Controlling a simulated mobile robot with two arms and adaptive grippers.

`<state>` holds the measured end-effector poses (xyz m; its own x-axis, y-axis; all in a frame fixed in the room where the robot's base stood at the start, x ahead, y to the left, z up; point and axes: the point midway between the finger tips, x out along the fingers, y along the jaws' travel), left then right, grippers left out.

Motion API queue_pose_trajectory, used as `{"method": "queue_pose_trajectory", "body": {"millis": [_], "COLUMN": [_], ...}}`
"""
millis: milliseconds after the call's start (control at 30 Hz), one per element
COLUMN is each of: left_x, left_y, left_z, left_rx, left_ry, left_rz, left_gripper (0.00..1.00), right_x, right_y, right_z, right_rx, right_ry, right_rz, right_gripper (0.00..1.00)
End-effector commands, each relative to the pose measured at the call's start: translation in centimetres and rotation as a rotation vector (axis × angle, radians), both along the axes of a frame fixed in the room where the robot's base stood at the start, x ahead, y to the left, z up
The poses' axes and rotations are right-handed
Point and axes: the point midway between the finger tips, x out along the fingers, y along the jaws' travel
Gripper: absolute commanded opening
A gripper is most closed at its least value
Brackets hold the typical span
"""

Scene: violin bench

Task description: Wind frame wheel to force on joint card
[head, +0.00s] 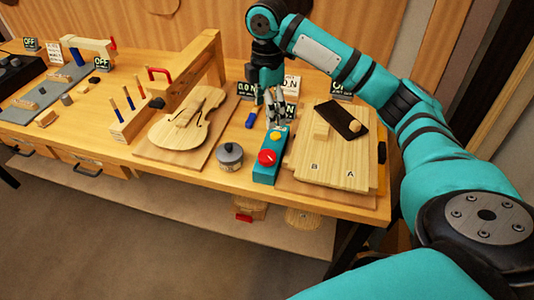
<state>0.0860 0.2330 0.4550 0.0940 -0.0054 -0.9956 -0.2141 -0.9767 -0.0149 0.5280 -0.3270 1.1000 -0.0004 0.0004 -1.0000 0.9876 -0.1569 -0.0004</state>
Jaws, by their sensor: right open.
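My right gripper (275,112) points down at the far end of a teal box (265,173), close to the box's yellow button (276,135). It is open, with nothing seen between its fingers; contact with the box cannot be told. A round red knob (267,157) sits on the near end of the box. I cannot tell which part is the frame wheel. A dark display reading 0.0 N (247,89) stands behind. Another display ending in N (291,110) is partly hidden by the gripper. My left gripper is not in view.
A grey lidded pot (229,156) stands left of the teal box. Joined boards marked B and A (330,165) lie to the right, with a dark block (341,119) on top.

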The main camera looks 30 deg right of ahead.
Motion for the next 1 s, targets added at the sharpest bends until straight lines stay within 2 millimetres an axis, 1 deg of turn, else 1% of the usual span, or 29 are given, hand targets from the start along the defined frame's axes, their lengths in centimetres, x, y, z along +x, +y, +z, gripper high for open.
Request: {"method": "queue_pose_trajectory", "body": {"millis": [167, 500, 700, 833, 1000], "left_x": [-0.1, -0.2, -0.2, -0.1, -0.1], "left_y": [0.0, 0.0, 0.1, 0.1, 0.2], "left_z": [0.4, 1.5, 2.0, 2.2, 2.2], "left_rx": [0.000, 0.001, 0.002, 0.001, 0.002], "left_ry": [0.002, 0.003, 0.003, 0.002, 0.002], "left_rz": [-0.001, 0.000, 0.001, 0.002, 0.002], "left_gripper": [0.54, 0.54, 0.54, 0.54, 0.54], "right_x": [-0.1, -0.1, -0.1, 0.0, 0.0], "right_y": [0.0, 0.1, 0.1, 0.1, 0.1], "right_z": [-2.9, -10.3, -14.2, -15.8, -16.8], "right_rx": [-0.001, -0.001, -0.001, -0.001, 0.000], "right_ry": [0.005, 0.004, 0.002, 0.000, -0.002], "right_rz": [-0.001, -0.001, -0.001, -0.001, -0.001], "right_gripper": [0.74, 0.74, 0.74, 0.74, 0.74]}}
